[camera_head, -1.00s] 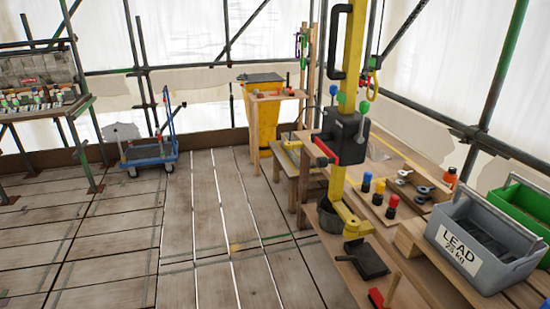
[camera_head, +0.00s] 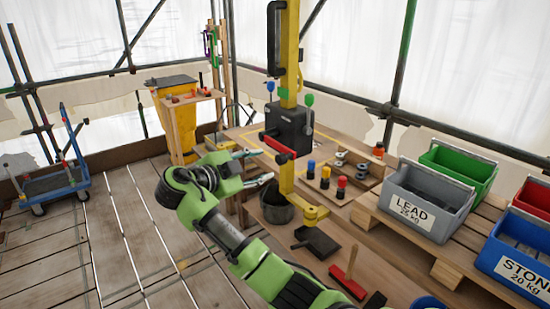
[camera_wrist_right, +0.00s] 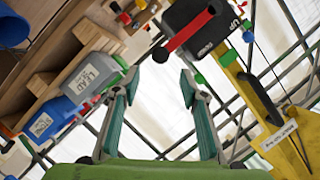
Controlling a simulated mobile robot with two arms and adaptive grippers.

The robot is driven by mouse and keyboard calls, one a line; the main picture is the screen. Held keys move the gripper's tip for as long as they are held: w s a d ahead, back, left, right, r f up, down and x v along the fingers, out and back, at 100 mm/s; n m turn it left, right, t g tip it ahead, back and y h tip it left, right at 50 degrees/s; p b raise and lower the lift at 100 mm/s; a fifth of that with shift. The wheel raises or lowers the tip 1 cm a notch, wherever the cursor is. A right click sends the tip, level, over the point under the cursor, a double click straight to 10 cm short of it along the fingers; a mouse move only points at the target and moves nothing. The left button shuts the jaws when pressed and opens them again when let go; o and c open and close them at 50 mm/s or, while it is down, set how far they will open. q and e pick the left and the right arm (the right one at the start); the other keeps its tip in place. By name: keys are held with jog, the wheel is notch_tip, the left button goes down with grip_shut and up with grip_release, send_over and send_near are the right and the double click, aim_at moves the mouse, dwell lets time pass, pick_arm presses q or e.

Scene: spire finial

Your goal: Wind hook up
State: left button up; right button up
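The hoist's yellow post (camera_head: 289,50) stands at the workbench and carries a black winch box (camera_head: 290,127) with a red handle (camera_head: 279,146). A green knob (camera_head: 309,99) and a blue knob (camera_head: 270,86) rise above the box. The box also shows at the top of the right wrist view (camera_wrist_right: 190,18), with its red handle (camera_wrist_right: 187,36) and lettering that reads "UP". My right gripper (camera_head: 260,166) is open and empty, left of the box and close below the handle in the picture. Its spread fingers show in the right wrist view (camera_wrist_right: 158,84). I cannot make out the hook. My left gripper is out of view.
A black bucket (camera_head: 276,208) is by the post's foot. Blue, yellow and red-topped pegs (camera_head: 326,177) stand on the bench (camera_head: 385,262). A grey LEAD crate (camera_head: 425,205), a green crate (camera_head: 458,170) and a blue STONE crate (camera_head: 515,255) are at right.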

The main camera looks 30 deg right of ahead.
aim_at(278, 159)
jog(key=x, duration=0.2)
jog(key=p+x, duration=0.1)
jog(key=x, duration=0.1)
jog(key=shift+d+r, duration=0.15)
jog(key=shift+r, duration=0.05)
jog(key=p+x, duration=0.2)
jog(key=x, duration=0.3)
jog(key=shift+w+d+f, duration=0.2)
jog(key=shift+d, duration=0.05)
jog(key=shift+w+d+f, duration=0.2)
jog(key=shift+d+f, duration=0.1)
jog(key=shift+d, duration=0.25)
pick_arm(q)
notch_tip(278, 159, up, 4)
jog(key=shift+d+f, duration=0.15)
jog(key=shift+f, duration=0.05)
pick_arm(e)
grip_shut()
